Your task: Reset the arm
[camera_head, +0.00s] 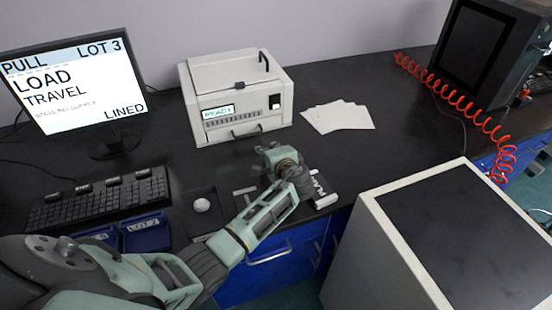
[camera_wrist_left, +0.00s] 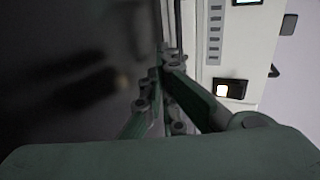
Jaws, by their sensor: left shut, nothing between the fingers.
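My left arm (camera_head: 262,215) reaches in from the lower left across the bench front. Its gripper (camera_head: 268,155) is over the black bench top in front of the white benchtop instrument, apart from it, and looks empty. In the left wrist view the gripper's fingers (camera_wrist_left: 165,65) are together with nothing between them, and the instrument's front panel (camera_wrist_left: 235,50) shows at the right. The instrument (camera_head: 238,100) has a lit READY display and a dark switch. My right gripper does not show in either view.
A monitor (camera_head: 72,82) and keyboard (camera_head: 100,198) stand at the left. A dark tray (camera_head: 204,222) holds a pale round piece (camera_head: 201,205). White sheets (camera_head: 338,116) lie right of the instrument. A large grey cabinet (camera_head: 395,250) fills the lower right. A red coiled hose (camera_head: 455,98) hangs at the right.

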